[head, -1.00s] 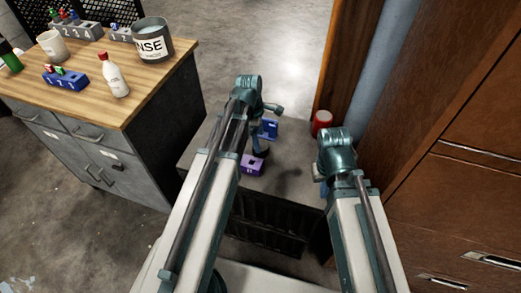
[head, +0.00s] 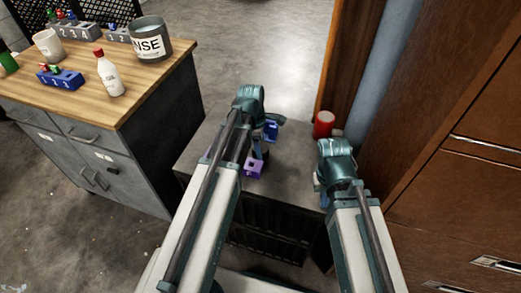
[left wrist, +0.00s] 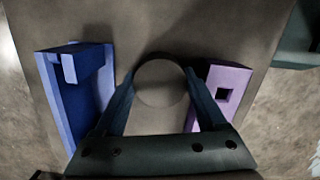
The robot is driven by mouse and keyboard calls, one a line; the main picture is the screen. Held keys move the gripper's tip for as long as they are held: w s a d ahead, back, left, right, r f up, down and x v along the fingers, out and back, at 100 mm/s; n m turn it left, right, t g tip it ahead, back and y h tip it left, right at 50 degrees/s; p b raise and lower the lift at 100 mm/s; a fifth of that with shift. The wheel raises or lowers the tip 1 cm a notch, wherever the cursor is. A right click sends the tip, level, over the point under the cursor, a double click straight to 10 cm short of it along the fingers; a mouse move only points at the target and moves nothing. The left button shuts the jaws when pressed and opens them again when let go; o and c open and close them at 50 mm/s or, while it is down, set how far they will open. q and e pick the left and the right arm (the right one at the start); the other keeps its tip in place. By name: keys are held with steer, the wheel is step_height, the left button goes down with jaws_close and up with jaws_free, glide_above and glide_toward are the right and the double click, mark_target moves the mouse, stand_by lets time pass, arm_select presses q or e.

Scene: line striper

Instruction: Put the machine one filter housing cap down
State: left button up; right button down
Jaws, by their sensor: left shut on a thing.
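A round, pale grey-brown piece (left wrist: 160,82), apparently the cap, sits between the two fingers of my left gripper (left wrist: 158,100) in the left wrist view. The fingers are shut on it, close above or at the grey top; I cannot tell if it touches. In the head view my left gripper (head: 258,146) is mostly behind its own arm, and the cap is hidden. A blue holder (left wrist: 78,95) is left of the fingers and a purple block (left wrist: 222,88) right of them. My right gripper (head: 323,196) hangs at the right, its fingers mostly hidden.
The grey cabinet top (head: 292,178) has free room right of the blocks. A red can (head: 323,124) stands at its back right corner. A wooden-topped bench (head: 150,85) with a bottle (head: 110,77) and a labelled bucket (head: 150,42) stands left. Brown drawers (head: 455,180) rise close at right.

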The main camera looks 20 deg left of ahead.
arm_select(q)
steer(key=shift+c, duration=0.7)
steer(key=shift+r, duration=0.15)
arm_select(e)
steer(key=shift+r, duration=0.15)
